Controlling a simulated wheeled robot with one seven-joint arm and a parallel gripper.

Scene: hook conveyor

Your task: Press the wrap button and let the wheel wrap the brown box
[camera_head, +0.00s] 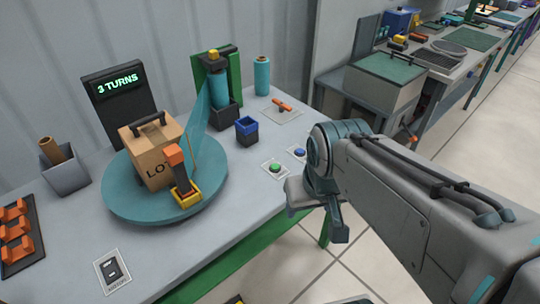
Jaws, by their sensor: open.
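The brown box (148,148), with a dark handle on top and partly hidden lettering, stands on the teal round wheel (118,207). An orange and yellow clamp (183,185) stands at its front right. Teal film (197,122) runs from a roll (219,78) on a green-backed stand towards the box. A green button (275,166) and a blue button (300,152) sit on small plates at the table's right side; their labels are too small to read. My gripper (322,212) is open and empty, right of and nearer than the green button, apart from it.
A dark display (119,88) reads "3 TURNS". A blue-rimmed cup (246,130), a spare teal roll (262,75) and an orange lever (282,104) stand behind the buttons. A grey bin (65,170), orange parts (14,236) and a black switch (112,269) are left.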

